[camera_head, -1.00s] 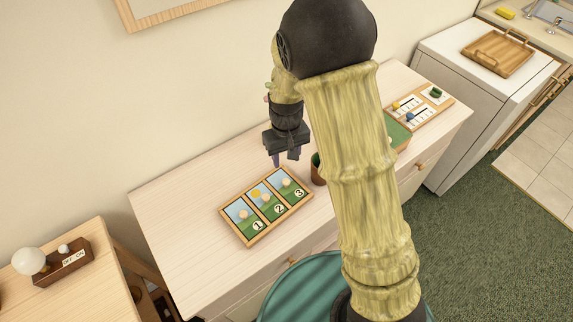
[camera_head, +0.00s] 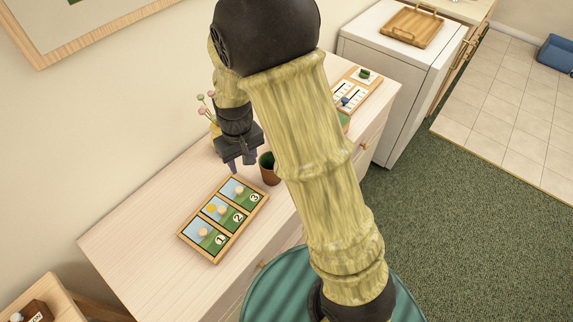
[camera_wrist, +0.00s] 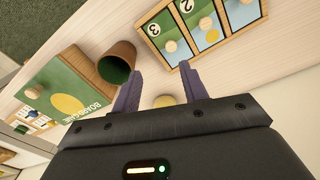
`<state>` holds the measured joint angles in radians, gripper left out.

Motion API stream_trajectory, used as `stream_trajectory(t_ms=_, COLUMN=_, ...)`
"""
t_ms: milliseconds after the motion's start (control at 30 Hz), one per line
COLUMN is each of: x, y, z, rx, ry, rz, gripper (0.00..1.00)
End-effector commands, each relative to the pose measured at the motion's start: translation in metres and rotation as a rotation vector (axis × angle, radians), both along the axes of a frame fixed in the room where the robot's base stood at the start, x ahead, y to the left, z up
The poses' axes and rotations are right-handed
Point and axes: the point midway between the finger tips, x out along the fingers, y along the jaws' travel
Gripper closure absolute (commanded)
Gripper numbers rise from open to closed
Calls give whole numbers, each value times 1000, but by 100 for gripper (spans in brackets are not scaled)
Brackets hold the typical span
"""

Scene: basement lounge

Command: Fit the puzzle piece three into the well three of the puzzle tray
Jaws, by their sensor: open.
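The puzzle tray (camera_head: 183,236) lies on the pale dresser, a wooden frame with three picture wells numbered 1, 2 and 3. A knobbed piece shows in each well. Puzzle piece three (camera_head: 239,190) appears to sit in well three (camera_head: 254,198), at the tray's end nearest my gripper; I cannot tell if it is fully seated. Its knob (camera_wrist: 171,46) also shows in the wrist view. My gripper (camera_head: 240,165) is open, pointing down above the dresser just past that end. In the wrist view its fingers (camera_wrist: 160,72) are apart with nothing held.
A brown cup (camera_head: 269,170) with a green inside stands close beside the tray's end. A green board-game box (camera_wrist: 60,88) and a slider board (camera_head: 352,92) lie farther along. A yellow vase with flowers (camera_head: 207,103) is behind my gripper. The dresser's left part is clear.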

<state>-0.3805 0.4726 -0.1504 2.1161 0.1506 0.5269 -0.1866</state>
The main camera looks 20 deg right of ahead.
Motion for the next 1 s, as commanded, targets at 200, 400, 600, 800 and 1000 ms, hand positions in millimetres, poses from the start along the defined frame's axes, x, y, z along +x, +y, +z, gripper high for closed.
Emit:
stream_trajectory(t_ms=200, x=-45, y=-59, z=43, rx=27, ry=-87, rz=-154, gripper=56)
stream_trajectory(t_ms=400, x=-94, y=-97, z=65, rx=28, ry=-169, rz=-269, gripper=56)
stream_trajectory(t_ms=600, x=-112, y=-108, z=69, rx=23, ry=-197, rz=-306, gripper=56)
stream_trajectory(t_ms=800, x=-112, y=-108, z=69, rx=24, ry=-195, rz=-305, gripper=56)
stream_trajectory(t_ms=1000, x=-112, y=-108, z=69, rx=24, ry=-195, rz=-305, gripper=56)
